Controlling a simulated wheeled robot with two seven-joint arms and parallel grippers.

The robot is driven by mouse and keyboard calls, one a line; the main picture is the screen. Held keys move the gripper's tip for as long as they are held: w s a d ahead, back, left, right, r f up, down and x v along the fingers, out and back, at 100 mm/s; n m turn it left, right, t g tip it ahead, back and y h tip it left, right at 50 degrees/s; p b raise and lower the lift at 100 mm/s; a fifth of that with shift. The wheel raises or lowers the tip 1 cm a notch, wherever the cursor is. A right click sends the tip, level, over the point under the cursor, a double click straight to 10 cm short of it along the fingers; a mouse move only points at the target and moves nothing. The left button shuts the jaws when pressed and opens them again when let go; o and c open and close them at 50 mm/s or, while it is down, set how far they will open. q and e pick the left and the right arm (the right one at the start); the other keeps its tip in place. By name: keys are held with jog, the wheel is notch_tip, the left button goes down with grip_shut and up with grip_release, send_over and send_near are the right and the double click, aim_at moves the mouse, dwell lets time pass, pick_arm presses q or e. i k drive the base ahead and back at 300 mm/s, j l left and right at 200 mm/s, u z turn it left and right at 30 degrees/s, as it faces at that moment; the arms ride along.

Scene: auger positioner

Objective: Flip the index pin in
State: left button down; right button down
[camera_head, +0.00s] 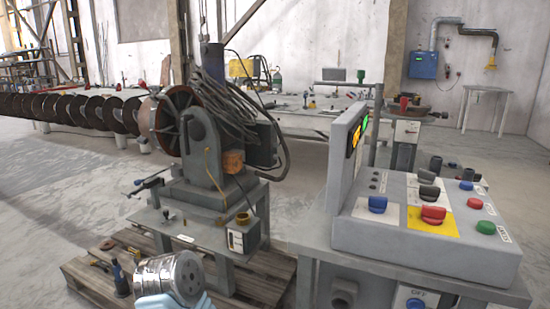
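The auger positioner's grey headstock (202,150) stands on a steel table (195,232), with a spoked faceplate wheel (172,122) on its left side. I cannot tell for sure which part is the index pin. A small dark-knobbed pin (166,214) stands upright on the table's front left. A blue-handled clamp or screw (150,184) sticks out at the table's left edge. A long auger (75,110) runs left from the wheel.
A control desk (385,235) with knobs and a lit display stands at the right. A wooden pallet (265,288) lies under the positioner, with tools on its left. A silver cylinder (172,278) and something pale blue are at the bottom. Open floor (50,230) lies left.

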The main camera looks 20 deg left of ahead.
aim_at(142, 84)
jog(key=j+z, duration=0.1)
jog(key=j, duration=0.4)
jog(key=j+z, duration=0.15)
jog(key=j, duration=0.35)
jog(key=k+j+z, duration=0.1)
jog(key=j, duration=0.4)
jog(key=j+z, duration=0.15)
jog(key=j, duration=0.3)
jog(key=k+j+z, duration=0.1)
jog(key=j, duration=0.4)
jog(key=k+j+z, duration=0.15)
jog(key=j, duration=0.3)
jog(key=k+j+z, duration=0.1)
jog(key=j, duration=0.35)
jog(key=k, duration=0.05)
